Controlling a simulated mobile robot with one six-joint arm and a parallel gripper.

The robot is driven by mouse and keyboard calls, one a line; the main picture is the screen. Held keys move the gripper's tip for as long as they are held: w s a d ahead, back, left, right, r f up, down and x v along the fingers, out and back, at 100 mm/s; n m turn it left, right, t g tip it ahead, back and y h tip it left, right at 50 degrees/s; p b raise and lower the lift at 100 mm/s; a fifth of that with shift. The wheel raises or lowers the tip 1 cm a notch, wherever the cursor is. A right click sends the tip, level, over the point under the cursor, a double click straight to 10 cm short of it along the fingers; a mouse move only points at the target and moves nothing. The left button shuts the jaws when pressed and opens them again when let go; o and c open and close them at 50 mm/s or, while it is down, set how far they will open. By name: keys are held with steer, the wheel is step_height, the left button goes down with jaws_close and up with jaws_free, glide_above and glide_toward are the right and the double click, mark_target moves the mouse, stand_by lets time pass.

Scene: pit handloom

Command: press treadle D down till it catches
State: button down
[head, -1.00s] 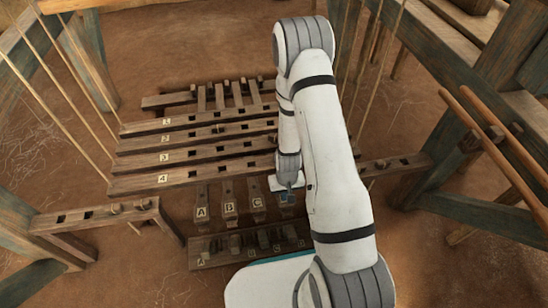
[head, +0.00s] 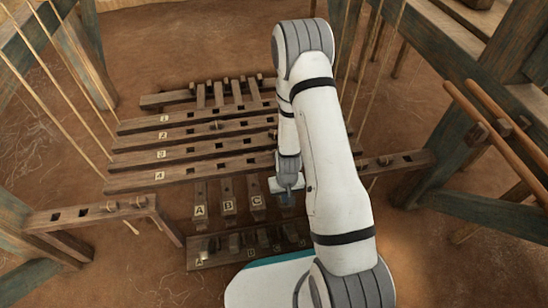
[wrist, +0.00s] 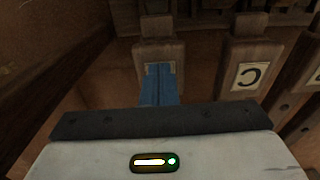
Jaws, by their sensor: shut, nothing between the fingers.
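Treadle D (wrist: 155,50) is a wooden pedal beside treadle C (wrist: 250,75) in the wrist view. It looks narrower and farther from the camera than C. My gripper (wrist: 158,84) is shut and empty. Its blue fingertips lie over the front of treadle D and cover most of its pale label. I cannot tell whether they touch the wood or whether D is caught. In the head view my gripper (head: 287,197) is at the right end of the treadle row, and my arm hides much of D.
Treadles A (head: 199,211), B (head: 228,207) and C stand to the left. A lettered, notched wooden bar (head: 225,248) lies in front. Numbered beams (head: 190,155) lie behind. Cords (head: 60,95) and loom posts (head: 490,75) flank both sides.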

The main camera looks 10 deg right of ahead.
steer(key=shift+f+b, duration=1)
steer(key=shift+f, duration=0.4)
step_height(320, 180, down, 6)
steer(key=shift+w+f, duration=0.15)
steer(key=shift+f, duration=0.05)
steer(key=shift+r, duration=0.1)
steer(key=shift+r+p, duration=2.05)
steer(key=shift+r, duration=0.45)
steer(key=shift+f, duration=0.1)
